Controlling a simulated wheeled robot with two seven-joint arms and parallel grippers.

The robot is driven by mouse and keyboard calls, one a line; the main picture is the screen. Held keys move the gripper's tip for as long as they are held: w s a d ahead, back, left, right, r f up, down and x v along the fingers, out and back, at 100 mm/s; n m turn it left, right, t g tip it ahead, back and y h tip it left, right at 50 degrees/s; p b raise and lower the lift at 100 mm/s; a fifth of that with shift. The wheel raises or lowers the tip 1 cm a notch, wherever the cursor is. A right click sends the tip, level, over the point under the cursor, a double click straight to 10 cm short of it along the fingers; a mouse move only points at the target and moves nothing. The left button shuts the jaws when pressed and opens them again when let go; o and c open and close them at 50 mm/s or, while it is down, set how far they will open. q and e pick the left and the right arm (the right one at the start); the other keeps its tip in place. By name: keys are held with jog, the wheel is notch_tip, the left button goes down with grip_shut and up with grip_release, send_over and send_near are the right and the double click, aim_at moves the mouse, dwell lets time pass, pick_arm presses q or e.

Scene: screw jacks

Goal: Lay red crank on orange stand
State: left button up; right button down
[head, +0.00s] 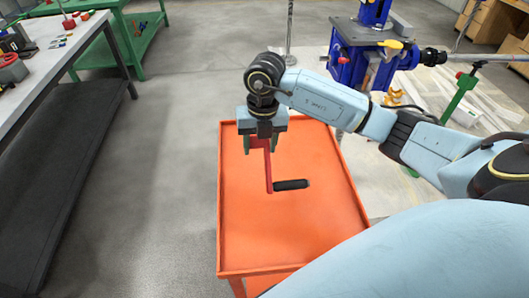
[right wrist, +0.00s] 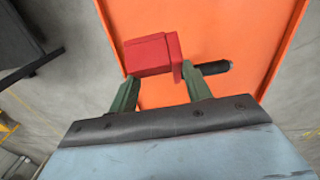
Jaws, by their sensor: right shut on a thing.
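The red crank (head: 268,172) has a black handle (head: 291,184) that points right. My right gripper (head: 259,146) is shut on the crank's red end, over the far part of the orange stand. In the right wrist view the red block of the crank (right wrist: 150,55) sits between the green fingers of my right gripper (right wrist: 155,88), with the black handle (right wrist: 215,67) beyond it. The orange stand (head: 285,240) has a flat, empty top with a low rim; it also shows in the right wrist view (right wrist: 235,35). I cannot tell the crank's height above it. My left gripper is not in view.
A grey workbench (head: 60,35) with a dark lower shelf stands at the left. A green table (head: 140,40) stands behind it. A blue machine (head: 365,50) and a green post stand (head: 462,92) are at the back right. The floor left of the stand is clear.

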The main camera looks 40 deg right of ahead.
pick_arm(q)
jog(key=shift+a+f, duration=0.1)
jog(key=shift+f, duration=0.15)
pick_arm(e)
jog(key=shift+w+f, duration=0.1)
jog(key=shift+f, duration=2.45)
pick_arm(q)
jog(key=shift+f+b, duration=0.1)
jog(key=shift+b, duration=0.2)
pick_arm(e)
jog(key=shift+f, duration=0.1)
jog(key=shift+f, duration=0.15)
jog(key=c, duration=1.1)
grip_release()
jog(key=shift+f, duration=0.15)
jog(key=o, duration=0.5)
jog(key=shift+c, duration=0.2)
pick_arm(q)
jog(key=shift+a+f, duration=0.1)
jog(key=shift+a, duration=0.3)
